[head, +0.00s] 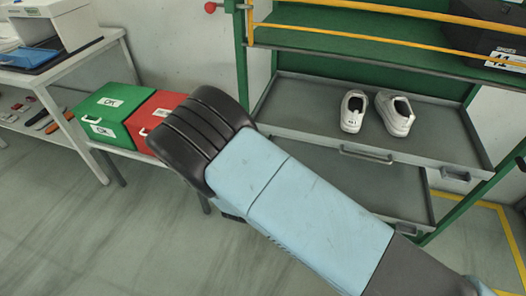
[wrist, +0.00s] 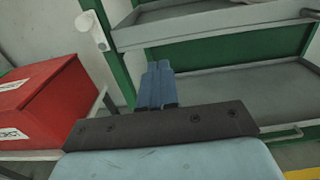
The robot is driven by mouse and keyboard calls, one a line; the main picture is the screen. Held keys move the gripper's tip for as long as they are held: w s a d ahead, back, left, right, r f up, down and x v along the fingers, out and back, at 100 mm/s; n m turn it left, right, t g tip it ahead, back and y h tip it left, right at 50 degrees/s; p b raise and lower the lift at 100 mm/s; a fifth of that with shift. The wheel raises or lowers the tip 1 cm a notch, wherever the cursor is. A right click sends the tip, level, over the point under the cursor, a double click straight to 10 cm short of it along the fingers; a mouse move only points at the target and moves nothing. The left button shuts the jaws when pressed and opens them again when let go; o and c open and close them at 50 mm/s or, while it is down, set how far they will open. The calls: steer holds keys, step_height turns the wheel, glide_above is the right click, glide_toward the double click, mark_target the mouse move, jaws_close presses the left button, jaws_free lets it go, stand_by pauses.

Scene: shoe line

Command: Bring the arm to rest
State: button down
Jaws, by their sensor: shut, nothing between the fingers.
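My arm crosses the middle of the head view in light blue and dark grey, and its forearm hides what lies behind it. My gripper (wrist: 157,84) shows in the wrist view as two blue fingers pressed together, with nothing between them. It points toward the green frame and grey trays of the rack. In the head view the fingers are hidden or cannot be made out.
A green rack holds a grey tray (head: 275,110) with a pair of white shoes (head: 393,113). A green box (head: 108,112) and a red box (head: 147,118), also in the wrist view (wrist: 45,103), stand at the left. A white table (head: 75,60) is at far left.

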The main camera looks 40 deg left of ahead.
steer(key=shift+s+d, duration=0.2)
steer(key=shift+s, duration=0.25)
steer(key=w+d+r+m+g+h, duration=0.3)
steer(key=w+d+r+m+h, duration=0.5)
steer(key=d+r, duration=0.4)
steer(key=w+d+r+m+g+h, duration=0.2)
steer(key=w+d+r+m+h, duration=0.3)
steer(key=w+d+r+m, duration=0.65)
steer(key=s+d+r+m+g+y, duration=0.1)
steer(key=s+d+r+m+g, duration=0.3)
steer(key=d, duration=0.7)
steer(key=s+d+r+m+g, duration=0.25)
steer(key=d+r, duration=0.25)
steer(key=d, duration=0.5)
steer(key=s+d+r+m+g+y, duration=0.1)
steer(key=s+d+r+m+g, duration=0.3)
steer(key=d, duration=0.7)
steer(key=s+d+r+m+t+y, duration=0.2)
steer(key=s+d+r+m, duration=0.1)
steer(key=s, duration=0.5)
steer(key=s+d+r+m+t+y, duration=0.2)
steer(key=s+d+r+m+y, duration=0.1)
steer(key=s+r+m, duration=0.2)
steer(key=shift+s+d+m, duration=0.15)
steer(key=shift+s+m, duration=0.65)
steer(key=shift+s, duration=0.55)
